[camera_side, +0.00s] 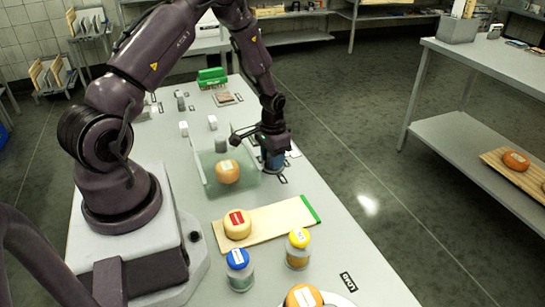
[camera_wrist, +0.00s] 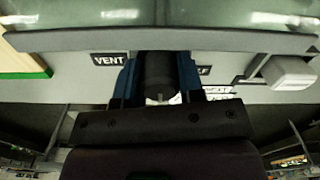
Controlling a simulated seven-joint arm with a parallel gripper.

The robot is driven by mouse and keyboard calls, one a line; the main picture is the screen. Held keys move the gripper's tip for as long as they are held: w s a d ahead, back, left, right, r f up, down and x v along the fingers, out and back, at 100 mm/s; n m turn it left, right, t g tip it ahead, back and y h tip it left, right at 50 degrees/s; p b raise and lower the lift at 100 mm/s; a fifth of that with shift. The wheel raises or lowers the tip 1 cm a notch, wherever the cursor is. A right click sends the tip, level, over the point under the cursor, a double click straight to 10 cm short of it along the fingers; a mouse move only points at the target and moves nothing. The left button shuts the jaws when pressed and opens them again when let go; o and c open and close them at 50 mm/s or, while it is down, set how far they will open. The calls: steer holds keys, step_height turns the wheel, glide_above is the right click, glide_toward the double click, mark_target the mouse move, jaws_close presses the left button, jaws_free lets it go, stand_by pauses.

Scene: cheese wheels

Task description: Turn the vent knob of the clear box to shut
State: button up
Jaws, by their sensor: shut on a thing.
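The clear box (camera_side: 246,186) stands on the table in the side view, with an orange cheese wheel (camera_side: 228,172) inside. In the wrist view its near edge (camera_wrist: 60,40) runs across the top. The dark vent knob (camera_wrist: 158,72) sticks out from that side. My gripper (camera_wrist: 158,88) is shut on the knob, one blue finger on each side of it. The knob's pointer direction is hard to read. A "VENT" label (camera_wrist: 110,60) lies to the left of the fingers. Another label (camera_wrist: 204,71) is partly hidden by the right finger. In the side view my gripper (camera_side: 273,162) is at the box's right side, and the knob is hidden.
A board (camera_side: 285,213) with a red-labelled cheese (camera_side: 237,224) lies in front of the box. A blue-lidded jar (camera_side: 239,270) and yellow-lidded jar (camera_side: 298,249) stand nearer. A pale block (camera_wrist: 288,73) sits right of my gripper in the wrist view.

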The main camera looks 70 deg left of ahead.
stand_by(0.4)
steer(key=o, duration=0.9)
step_height(320, 180, up, 13)
steer(key=s+d+r+t, duration=0.2)
steer(key=s+d+r, duration=0.3)
steer(key=d+r, duration=0.1)
steer(key=s+d+r+m+t, duration=0.1)
steer(key=s+d+r, duration=0.4)
steer(key=r, duration=0.3)
steer(key=s+d+r+m+t, duration=0.1)
steer(key=s+d+r+t, duration=0.1)
steer(key=s+d+r, duration=0.2)
steer(key=shift+s+d+r+t, duration=0.2)
steer(key=shift+d+r, duration=0.55)
steer(key=shift+d, duration=0.25)
steer(key=shift+s+d+r+t, duration=0.1)
steer(key=shift+s+d+r, duration=0.1)
steer(key=shift+d+r, duration=0.7)
